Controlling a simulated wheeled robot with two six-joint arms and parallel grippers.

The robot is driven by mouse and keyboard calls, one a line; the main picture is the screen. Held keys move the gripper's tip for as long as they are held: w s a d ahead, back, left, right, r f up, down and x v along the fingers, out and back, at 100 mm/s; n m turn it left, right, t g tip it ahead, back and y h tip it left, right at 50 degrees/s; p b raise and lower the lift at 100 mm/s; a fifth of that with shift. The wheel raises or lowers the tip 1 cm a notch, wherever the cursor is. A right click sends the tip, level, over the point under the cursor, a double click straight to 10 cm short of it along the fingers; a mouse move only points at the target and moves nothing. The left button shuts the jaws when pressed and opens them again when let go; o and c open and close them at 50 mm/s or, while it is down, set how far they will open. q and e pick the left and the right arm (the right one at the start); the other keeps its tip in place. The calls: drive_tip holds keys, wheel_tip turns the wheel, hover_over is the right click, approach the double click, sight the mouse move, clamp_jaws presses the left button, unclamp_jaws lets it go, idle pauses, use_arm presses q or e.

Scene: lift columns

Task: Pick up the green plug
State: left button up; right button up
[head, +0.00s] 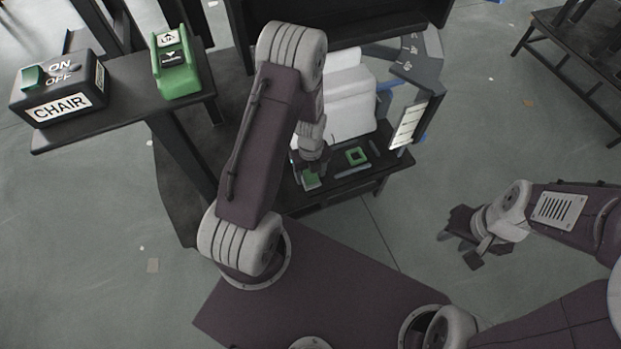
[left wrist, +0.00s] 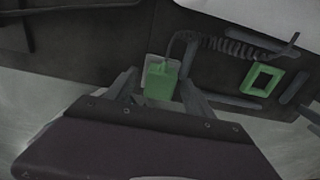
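The green plug (head: 311,181) lies on the low dark shelf in the head view, just below my left gripper (head: 311,168). In the left wrist view the plug (left wrist: 160,82) has a pale rim and a dark cord at its top. My left gripper's fingers (left wrist: 158,90) stand on either side of the plug, with a gap visible beside it; they look open. Whether they reach down to the plug's height is hard to tell. My right gripper (head: 469,240) is open and empty over the floor at the right.
A green square frame (head: 357,156) sits on the shelf right of the plug; it also shows in the left wrist view (left wrist: 262,79). A coiled cord (left wrist: 235,47) runs between them. A CHAIR switch box (head: 58,87) and green block (head: 174,64) stand on the left ledge.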

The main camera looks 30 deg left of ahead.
sight(313, 176)
use_arm(q)
clamp_jaws()
drive_tip(key=shift+r+p, duration=0.4)
drive_tip(key=shift+r, duration=0.15)
drive_tip(key=r+p, duration=0.1)
drive_tip(key=r, duration=0.1)
drive_tip(key=d+r+p, duration=0.1)
drive_tip(key=r+p, duration=0.1)
drive_tip(key=shift+s+r, duration=0.1)
drive_tip(key=shift+s, duration=0.1)
drive_tip(key=s+d+r+p, duration=0.4)
drive_tip(key=s+d+r, duration=0.1)
drive_tip(key=d, duration=0.4)
drive_tip(key=shift+d+r+p, duration=0.15)
drive_tip(key=shift+r+p, duration=0.15)
drive_tip(key=shift+r, duration=0.1)
